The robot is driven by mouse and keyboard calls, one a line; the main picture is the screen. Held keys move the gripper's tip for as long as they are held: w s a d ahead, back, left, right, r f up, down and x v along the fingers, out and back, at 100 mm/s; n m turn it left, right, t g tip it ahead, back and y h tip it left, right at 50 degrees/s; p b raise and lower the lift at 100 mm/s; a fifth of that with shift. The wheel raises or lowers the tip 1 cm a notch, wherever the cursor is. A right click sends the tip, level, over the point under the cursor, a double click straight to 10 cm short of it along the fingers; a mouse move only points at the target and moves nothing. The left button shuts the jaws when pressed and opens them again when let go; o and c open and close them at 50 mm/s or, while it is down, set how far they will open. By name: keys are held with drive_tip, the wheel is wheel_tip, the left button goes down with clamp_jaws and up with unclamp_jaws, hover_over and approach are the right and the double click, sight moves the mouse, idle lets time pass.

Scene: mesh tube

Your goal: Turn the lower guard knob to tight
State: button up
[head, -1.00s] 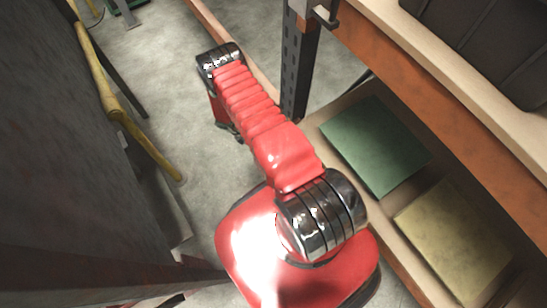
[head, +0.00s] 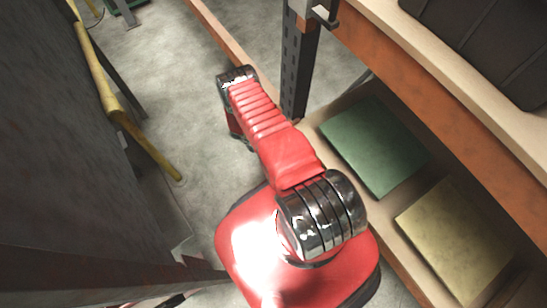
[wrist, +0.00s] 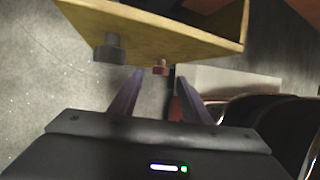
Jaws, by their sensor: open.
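In the wrist view, a yellow panel or box edge (wrist: 165,30) crosses the top. A dark grey knob (wrist: 108,48) and a smaller reddish knob (wrist: 160,67) stick out from its lower side. I cannot tell which is the lower guard knob, nor read any tight mark. My gripper (wrist: 160,76) is open, with its two fingers pointing toward the panel. The reddish knob appears between the fingertips; contact cannot be made out. The grey knob is left of the left finger. In the head view my gripper and the knobs are not visible.
In the head view, a shelf with an orange beam (head: 440,85) and dark upright (head: 297,65) stands right of my arm. A green box (head: 375,147) and yellowish box (head: 455,237) lie on its lower level. A grey wall and yellow rail (head: 148,145) are left. Floor shows between.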

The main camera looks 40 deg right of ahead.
drive_tip(key=shift+x, duration=2.4)
drive_tip(key=shift+c, duration=0.3)
drive_tip(key=c, duration=1)
drive_tip(key=shift+o, duration=0.2)
drive_tip(key=shift+d+r+t, duration=0.1)
drive_tip(key=shift+d+t, duration=0.15)
drive_tip(key=shift+t, duration=0.15)
drive_tip(key=shift+a+t, duration=0.25)
drive_tip(key=shift+t, duration=0.15)
drive_tip(key=o, duration=1)
drive_tip(key=shift+s, duration=0.1)
drive_tip(key=shift+r, duration=0.1)
